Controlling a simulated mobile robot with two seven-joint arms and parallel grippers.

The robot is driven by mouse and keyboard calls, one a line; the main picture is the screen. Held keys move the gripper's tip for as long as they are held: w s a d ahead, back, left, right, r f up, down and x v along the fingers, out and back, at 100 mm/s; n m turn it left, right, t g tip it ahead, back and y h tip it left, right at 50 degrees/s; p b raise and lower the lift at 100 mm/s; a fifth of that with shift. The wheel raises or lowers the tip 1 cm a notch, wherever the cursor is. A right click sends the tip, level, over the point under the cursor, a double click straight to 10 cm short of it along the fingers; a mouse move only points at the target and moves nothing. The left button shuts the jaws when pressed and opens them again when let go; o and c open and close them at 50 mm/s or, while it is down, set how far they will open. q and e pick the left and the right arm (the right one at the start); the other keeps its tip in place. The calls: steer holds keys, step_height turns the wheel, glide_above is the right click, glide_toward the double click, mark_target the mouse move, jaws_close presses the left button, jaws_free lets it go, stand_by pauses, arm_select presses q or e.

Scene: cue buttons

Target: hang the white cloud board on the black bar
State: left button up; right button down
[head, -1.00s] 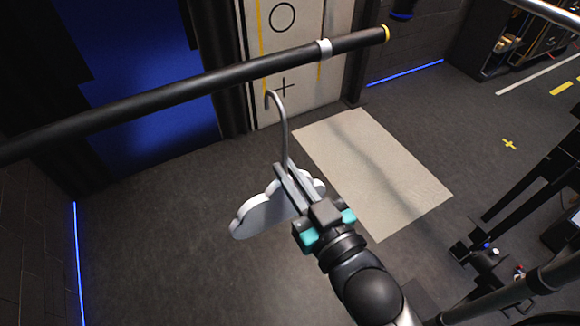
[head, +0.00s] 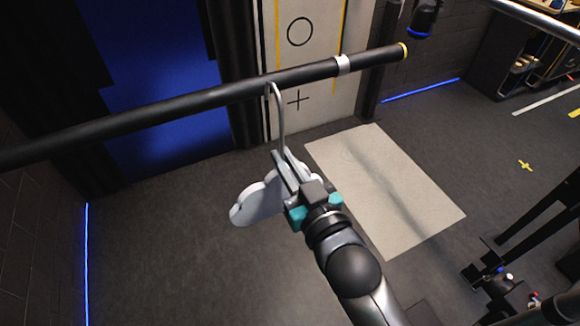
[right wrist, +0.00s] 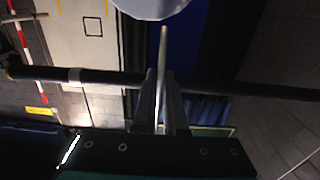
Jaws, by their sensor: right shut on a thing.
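The white cloud board (head: 255,203) hangs below and left of my right gripper (head: 286,170) in the head view. A grey metal hook (head: 280,122) rises from it. My right gripper is shut on the board's hook stem, which also shows between the fingers in the right wrist view (right wrist: 161,85). The black bar (head: 190,98) runs across the upper head view. The hook's curved top overlaps the bar's lower edge; I cannot tell whether it touches or goes over it. Part of the cloud is hidden behind the gripper. My left gripper is not in view.
The bar carries a white band (head: 342,65) and ends in a yellow tip (head: 404,50). A pale panel with a circle and a plus (head: 310,70) stands behind. A light mat (head: 385,190) lies on open dark floor. Dark equipment (head: 490,275) stands at right.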

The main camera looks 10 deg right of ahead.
steer(key=w+a+f+b, duration=0.2)
steer(key=w+b, duration=0.3)
steer(key=w, duration=0.4)
steer(key=shift+a+f+b, duration=0.3)
steer(key=shift+a+b, duration=0.05)
steer(key=shift+a, duration=0.1)
stand_by(0.6)
